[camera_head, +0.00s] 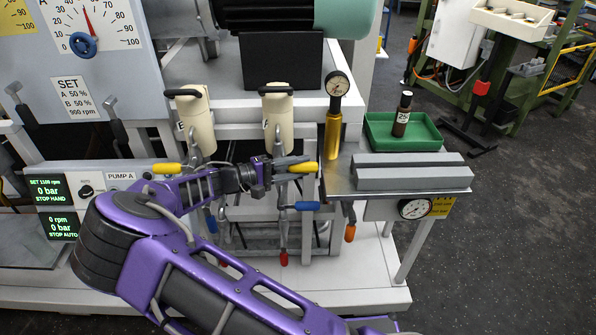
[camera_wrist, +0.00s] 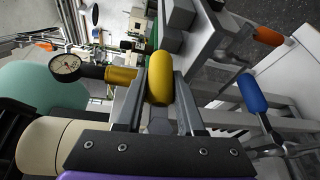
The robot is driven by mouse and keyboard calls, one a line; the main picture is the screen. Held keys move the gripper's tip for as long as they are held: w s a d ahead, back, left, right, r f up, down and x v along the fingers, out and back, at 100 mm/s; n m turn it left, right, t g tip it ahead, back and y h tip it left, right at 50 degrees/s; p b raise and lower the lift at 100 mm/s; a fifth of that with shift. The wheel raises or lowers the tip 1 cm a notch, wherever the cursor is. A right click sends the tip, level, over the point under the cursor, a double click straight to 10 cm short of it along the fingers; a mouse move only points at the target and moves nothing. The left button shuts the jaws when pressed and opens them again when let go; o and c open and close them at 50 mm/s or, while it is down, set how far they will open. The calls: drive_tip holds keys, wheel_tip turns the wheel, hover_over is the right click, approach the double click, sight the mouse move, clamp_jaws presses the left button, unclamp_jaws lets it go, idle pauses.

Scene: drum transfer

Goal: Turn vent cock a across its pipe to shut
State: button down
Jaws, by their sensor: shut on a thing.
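Two yellow lever handles show in the head view, one on each pipe below the cream filter canisters. The right yellow handle (camera_head: 307,168) lies level and points right, across its upright pipe. The left yellow handle (camera_head: 167,168) is also level and points left. I cannot read which is vent cock a. My gripper (camera_head: 295,164) is shut on the right yellow handle. In the wrist view the yellow handle (camera_wrist: 160,66) sits between the two fingers of my gripper (camera_wrist: 162,90). My fingers hide part of the lever and its pivot in the head view.
A blue handle (camera_head: 306,206) juts right just below; another blue handle (camera_head: 210,220) hangs down. Red handles (camera_head: 283,258) hang lower, and an orange one (camera_head: 349,232) is to the right. A brass gauge post (camera_head: 333,135) and a bench with grey blocks (camera_head: 410,180) stand close right.

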drive_tip(key=shift+r+h, duration=0.25)
drive_tip(key=shift+h, duration=0.15)
drive_tip(key=c, duration=0.5)
unclamp_jaws()
drive_tip(key=b+v, duration=0.1)
drive_tip(key=v, duration=1.6)
drive_tip(key=shift+s+a, duration=0.1)
drive_tip(key=shift+s, duration=0.15)
